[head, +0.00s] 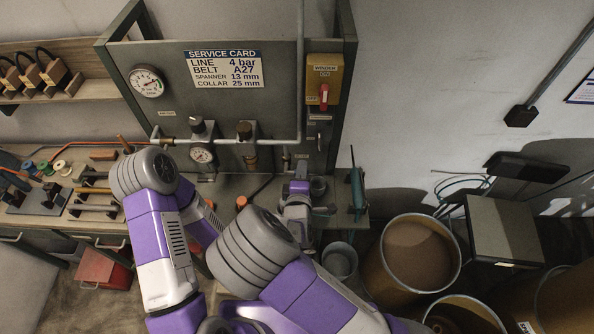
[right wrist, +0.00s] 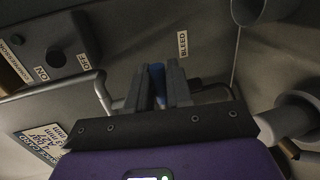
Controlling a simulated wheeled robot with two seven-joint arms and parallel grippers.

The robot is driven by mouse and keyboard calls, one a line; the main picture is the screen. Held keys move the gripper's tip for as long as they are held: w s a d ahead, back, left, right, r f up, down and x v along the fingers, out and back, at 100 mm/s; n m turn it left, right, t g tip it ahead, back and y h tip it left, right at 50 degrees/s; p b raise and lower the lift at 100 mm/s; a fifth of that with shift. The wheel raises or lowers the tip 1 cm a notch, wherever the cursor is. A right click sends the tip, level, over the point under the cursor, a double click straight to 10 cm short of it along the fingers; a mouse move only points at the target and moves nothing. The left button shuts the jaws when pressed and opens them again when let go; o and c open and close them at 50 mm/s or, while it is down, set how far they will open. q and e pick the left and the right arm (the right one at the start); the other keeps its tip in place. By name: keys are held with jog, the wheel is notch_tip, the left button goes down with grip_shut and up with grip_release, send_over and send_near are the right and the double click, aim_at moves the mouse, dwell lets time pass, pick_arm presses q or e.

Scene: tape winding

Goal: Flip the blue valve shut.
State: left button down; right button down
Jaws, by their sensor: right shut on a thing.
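The blue valve handle (right wrist: 157,76) shows in the right wrist view as a narrow blue strip between two grey fingers. My right gripper (right wrist: 160,92) is shut on it, with a finger on each side. In the head view my right gripper (head: 300,172) is at the lower right of the grey service panel (head: 280,112), below the end of the pipe. The blue handle cannot be made out there, so its angle is hard to tell. My left arm shows at the left of the head view, but its gripper is hidden.
A pale pipe (head: 299,70) runs down the panel, near a yellow box (head: 323,80) with a red switch. A gauge (head: 202,155) sits on the horizontal line. A "BLEED" label (right wrist: 183,46) is close to the fingers. Large drums (head: 455,245) stand at the right.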

jog(key=c, duration=1.2)
grip_release()
jog(key=v, duration=0.7)
jog(key=shift+s+r+b, duration=0.1)
jog(key=shift+s+b, duration=0.2)
